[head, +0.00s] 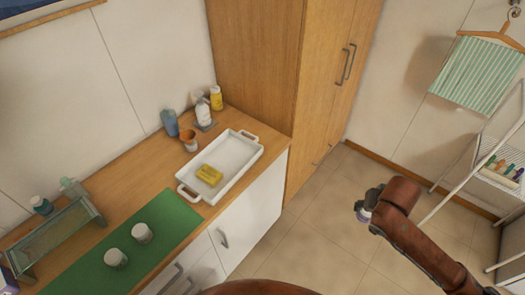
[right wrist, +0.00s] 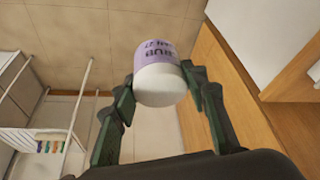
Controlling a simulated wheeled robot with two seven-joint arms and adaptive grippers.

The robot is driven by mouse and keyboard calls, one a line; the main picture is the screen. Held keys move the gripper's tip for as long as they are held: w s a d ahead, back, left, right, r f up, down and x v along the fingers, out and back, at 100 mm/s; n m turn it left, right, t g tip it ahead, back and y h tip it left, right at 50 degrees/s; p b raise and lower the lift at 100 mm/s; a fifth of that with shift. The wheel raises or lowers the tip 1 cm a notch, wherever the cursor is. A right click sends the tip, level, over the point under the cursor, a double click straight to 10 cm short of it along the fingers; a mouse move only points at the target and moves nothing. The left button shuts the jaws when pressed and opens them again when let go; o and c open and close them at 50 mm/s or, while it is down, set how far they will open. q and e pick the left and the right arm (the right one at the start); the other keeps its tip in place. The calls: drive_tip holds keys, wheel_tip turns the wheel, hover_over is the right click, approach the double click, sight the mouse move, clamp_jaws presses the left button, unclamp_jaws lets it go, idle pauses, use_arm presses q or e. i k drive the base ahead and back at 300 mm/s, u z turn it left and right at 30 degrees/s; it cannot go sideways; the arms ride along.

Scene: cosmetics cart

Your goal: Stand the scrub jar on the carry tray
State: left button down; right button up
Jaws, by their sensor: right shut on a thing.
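The scrub jar (right wrist: 160,62) has a white body end and a purple label with upside-down lettering in the right wrist view. My right gripper (right wrist: 158,90) is shut on it, a finger on each side. In the head view the jar (head: 363,212) shows as a small white and purple bit beside my right gripper, over the floor to the right of the counter. The white carry tray (head: 239,160) lies on the wooden counter, left of the gripper and apart from it. My left gripper is not in view.
A yellow block (head: 209,175) lies in the tray's near part; its far part is bare. An orange cup (head: 188,140) and bottles (head: 203,110) stand behind it. Two white jars (head: 142,233) stand on a green mat (head: 172,240). A wire shelf (head: 500,170) stands at right.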

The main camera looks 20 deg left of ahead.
sight(232, 155)
drive_tip(key=u, duration=0.8)
drive_tip(key=i, duration=0.75)
drive_tip(key=u, duration=1.2)
drive_tip(key=i, duration=0.2)
drive_tip(key=u, duration=0.05)
